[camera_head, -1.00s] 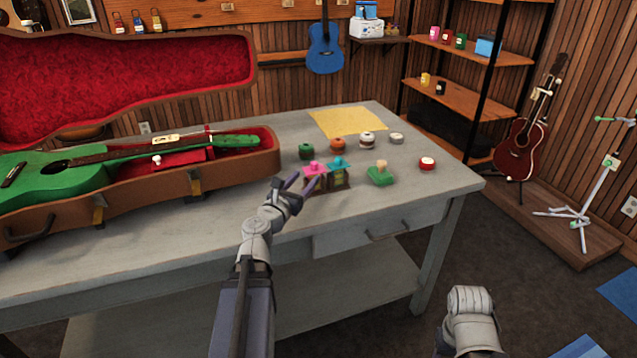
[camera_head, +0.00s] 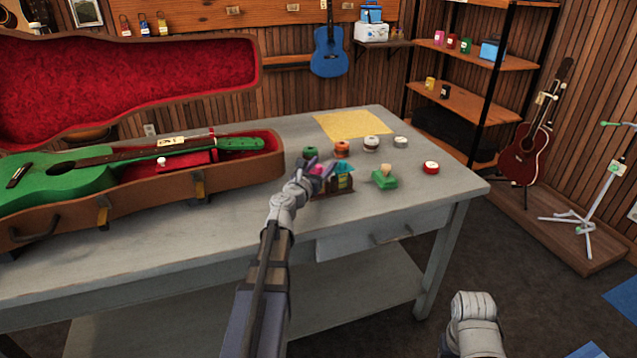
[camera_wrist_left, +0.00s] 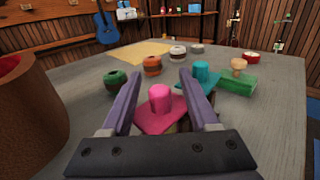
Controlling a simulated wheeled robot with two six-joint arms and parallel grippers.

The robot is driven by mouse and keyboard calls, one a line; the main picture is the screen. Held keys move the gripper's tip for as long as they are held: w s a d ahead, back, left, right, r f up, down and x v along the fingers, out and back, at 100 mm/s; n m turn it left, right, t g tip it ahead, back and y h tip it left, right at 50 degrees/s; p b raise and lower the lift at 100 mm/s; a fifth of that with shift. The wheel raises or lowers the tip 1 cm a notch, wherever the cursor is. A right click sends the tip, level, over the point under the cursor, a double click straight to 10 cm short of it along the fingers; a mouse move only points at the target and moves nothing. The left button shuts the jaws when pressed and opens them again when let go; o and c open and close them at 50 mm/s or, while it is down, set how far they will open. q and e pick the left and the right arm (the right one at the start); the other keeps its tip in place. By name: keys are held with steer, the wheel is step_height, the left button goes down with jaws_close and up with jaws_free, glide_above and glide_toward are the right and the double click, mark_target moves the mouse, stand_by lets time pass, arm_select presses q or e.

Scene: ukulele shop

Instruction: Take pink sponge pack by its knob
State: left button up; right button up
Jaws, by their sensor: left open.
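The pink sponge pack (camera_wrist_left: 159,119) has a round pink knob (camera_wrist_left: 159,96) on top. In the wrist view the knob stands between the two fingers of my left gripper (camera_wrist_left: 157,88), with a visible gap to each finger. The gripper is open. In the head view the pink pack (camera_head: 318,170) is partly hidden behind my left gripper (camera_head: 308,168). A teal pack with a knob (camera_wrist_left: 204,76) stands close beside it, just right of the right finger. Of my right arm only a grey link shows at the lower right of the head view; its gripper is not seen.
A green block with a tan knob (camera_head: 384,179) lies to the right. Several round containers, among them a green one (camera_head: 310,152) and a red one (camera_head: 431,167), stand behind and right. The brown case (camera_head: 150,208) with a green ukulele (camera_head: 60,180) fills the table's left.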

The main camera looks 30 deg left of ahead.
arm_select(q)
steer(key=shift+w, duration=0.45)
jaws_close()
stand_by(0.3)
